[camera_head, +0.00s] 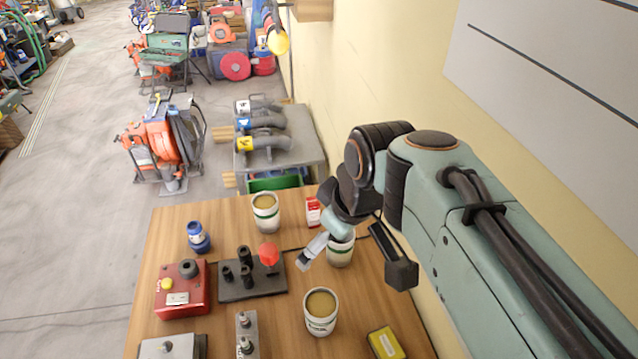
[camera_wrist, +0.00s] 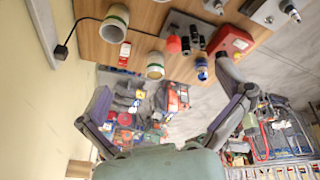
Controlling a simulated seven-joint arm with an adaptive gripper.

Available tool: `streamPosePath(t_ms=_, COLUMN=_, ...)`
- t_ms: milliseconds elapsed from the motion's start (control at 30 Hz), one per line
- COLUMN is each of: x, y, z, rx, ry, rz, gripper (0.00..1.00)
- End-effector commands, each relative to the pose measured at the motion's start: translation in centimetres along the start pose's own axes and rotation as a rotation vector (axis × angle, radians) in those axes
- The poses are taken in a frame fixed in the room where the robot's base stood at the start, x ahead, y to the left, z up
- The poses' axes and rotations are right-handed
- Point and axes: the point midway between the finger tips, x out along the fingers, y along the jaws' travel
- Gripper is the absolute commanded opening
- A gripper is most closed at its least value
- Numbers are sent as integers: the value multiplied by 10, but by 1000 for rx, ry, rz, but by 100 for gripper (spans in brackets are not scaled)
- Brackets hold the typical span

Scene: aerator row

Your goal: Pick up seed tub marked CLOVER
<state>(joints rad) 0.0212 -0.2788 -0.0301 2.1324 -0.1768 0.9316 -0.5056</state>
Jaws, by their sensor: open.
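That view also shows the middle tub (camera_wrist: 114,24) and the far tub (camera_wrist: 155,66).
A red control box (camera_head: 182,290), a blue-capped bottle (camera_head: 198,238), and a dark fixture with a red knob (camera_head: 268,254) occupy the table's left. A red-white carton (camera_head: 313,211) stands near the far tub. A yellow box (camera_head: 385,343) lies front right. A wall (camera_head: 400,60) borders the right.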

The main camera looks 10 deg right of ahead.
Motion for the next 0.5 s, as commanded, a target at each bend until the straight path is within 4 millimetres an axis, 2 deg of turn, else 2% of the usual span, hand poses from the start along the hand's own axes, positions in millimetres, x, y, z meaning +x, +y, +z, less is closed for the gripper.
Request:
streamPosePath(t_ms=33, x=8, y=18, z=-18, rx=-33, ry=8, rz=6, gripper=100)
streamPosePath(t_ms=167, x=42, y=67, z=-60, rx=-115, ry=22, rz=23, gripper=100)
streamPosePath(t_ms=267, x=87, y=105, z=-80, rx=-149, ry=7, rz=19, gripper=100)
streamPosePath(t_ms=400, x=161, y=138, z=-77, rx=-129, ry=-51, rz=-22, gripper=100)
streamPosePath(t_ms=500, x=205, y=145, z=-59, rx=-101, ry=-110, rz=-69, gripper=100)
